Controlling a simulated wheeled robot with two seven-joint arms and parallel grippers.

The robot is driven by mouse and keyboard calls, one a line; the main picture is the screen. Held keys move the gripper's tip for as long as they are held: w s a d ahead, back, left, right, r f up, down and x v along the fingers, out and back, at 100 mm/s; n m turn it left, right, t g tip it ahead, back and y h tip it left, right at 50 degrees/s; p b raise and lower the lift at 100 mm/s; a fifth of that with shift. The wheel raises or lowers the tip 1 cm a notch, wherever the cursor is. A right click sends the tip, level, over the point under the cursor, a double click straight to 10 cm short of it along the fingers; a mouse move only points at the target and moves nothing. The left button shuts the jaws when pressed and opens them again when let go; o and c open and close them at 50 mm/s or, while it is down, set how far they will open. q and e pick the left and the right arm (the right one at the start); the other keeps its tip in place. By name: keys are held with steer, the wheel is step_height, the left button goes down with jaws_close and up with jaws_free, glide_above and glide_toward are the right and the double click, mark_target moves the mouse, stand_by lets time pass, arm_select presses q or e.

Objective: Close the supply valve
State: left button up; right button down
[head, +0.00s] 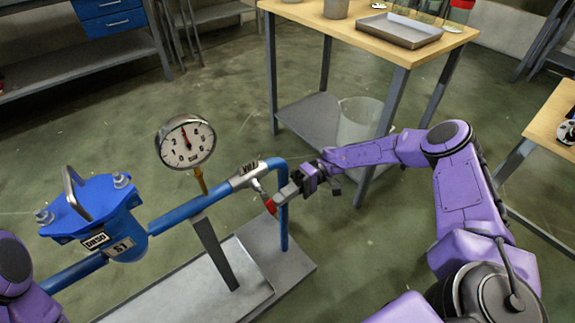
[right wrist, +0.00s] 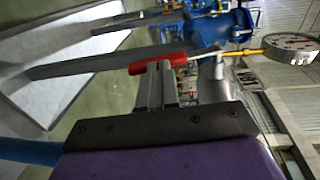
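The supply valve (head: 247,174) is a silver body in the blue pipe, right of the gauge. Its lever slants down to a red handle (head: 271,206); the red handle also shows in the right wrist view (right wrist: 155,64). My right gripper (head: 283,198) is at the red handle. In the right wrist view its two grey fingers (right wrist: 159,72) are close together, with their tips against the red handle, which runs across them and sticks out on both sides. The fingers do not appear to enclose it. My left gripper is out of view.
A round gauge (head: 187,142) stands on the pipe, left of the valve. A blue strainer-like housing (head: 95,215) is further left. A wooden-topped table (head: 340,22) with a metal tray (head: 400,31) stands behind, with a bucket (head: 358,122) below. The floor beyond the pipe is open.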

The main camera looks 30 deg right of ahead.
steer(key=w+d+r+h+b, duration=0.1)
steer(key=w+d+r+b, duration=0.1)
steer(key=d+b, duration=0.4)
steer(key=w+d+r+b, duration=0.1)
steer(key=d+r+b, duration=0.2)
steer(key=d, duration=0.5)
steer(key=f+b+x, duration=0.1)
steer(key=b+x, duration=0.2)
steer(key=x, duration=1.2)
steer(key=shift+s+d+f, duration=0.15)
steer(key=shift+d+f, duration=0.05)
steer(key=shift+f, duration=0.2)
